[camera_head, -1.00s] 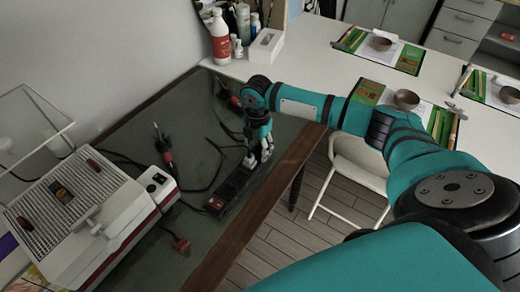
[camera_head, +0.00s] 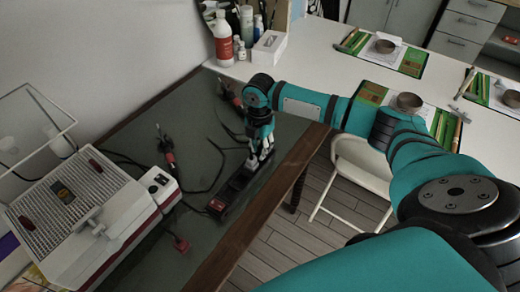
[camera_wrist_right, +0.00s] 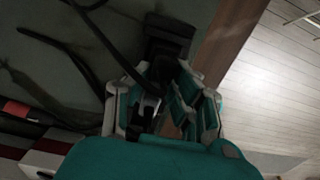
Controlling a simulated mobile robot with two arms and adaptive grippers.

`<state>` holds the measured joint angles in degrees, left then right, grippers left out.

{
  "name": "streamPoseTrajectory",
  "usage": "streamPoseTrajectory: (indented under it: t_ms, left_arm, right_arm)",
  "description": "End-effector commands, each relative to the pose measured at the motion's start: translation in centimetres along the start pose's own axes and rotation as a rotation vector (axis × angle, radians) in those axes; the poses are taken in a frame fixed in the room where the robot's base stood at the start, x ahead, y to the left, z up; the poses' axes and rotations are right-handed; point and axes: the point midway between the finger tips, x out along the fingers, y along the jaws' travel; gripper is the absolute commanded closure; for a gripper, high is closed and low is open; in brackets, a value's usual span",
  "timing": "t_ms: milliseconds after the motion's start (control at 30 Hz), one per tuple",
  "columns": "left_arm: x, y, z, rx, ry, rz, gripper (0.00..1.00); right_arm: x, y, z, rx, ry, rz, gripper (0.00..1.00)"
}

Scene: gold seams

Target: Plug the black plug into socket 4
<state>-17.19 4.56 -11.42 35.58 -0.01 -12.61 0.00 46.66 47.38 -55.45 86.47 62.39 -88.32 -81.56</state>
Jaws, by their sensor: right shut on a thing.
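The black power strip (camera_head: 236,187) with its row of sockets lies on the dark green mat near the wooden table edge. A red part sits at its near end. My right gripper (camera_head: 260,158) points down over the strip's far half. It is shut on the black plug, which its fingers mostly hide. In the right wrist view a black cable (camera_wrist_right: 113,52) runs between the fingers of my right gripper (camera_wrist_right: 155,98), and the strip's dark end (camera_wrist_right: 168,38) lies beyond them. I cannot read socket numbers or tell whether the plug touches a socket. My left gripper is out of view.
A white and red machine (camera_head: 90,215) stands at left. A soldering-iron-like tool (camera_head: 166,148), loose black cables and a red plug (camera_head: 181,244) lie on the mat (camera_head: 190,105). Bottles (camera_head: 222,38) and a white box (camera_head: 269,47) stand at the back.

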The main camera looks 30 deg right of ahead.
Motion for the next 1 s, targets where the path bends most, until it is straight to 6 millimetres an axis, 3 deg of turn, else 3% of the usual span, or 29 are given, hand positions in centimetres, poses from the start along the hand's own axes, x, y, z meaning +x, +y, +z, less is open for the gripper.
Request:
streamPoseTrajectory:
  t_ms: [200,700,1000]
  left_arm:
    - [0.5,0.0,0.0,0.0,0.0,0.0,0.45]
    - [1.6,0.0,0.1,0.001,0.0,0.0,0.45]
    - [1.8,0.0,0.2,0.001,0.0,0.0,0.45]
  right_arm:
    - [-2.7,-0.3,0.1,0.001,-0.001,0.001,1.0]
    - [-3.6,-12.3,-2.5,0.0,-0.003,-0.002,1.0]
    - [-4.0,-15.4,-3.3,0.001,-0.001,0.002,1.0]
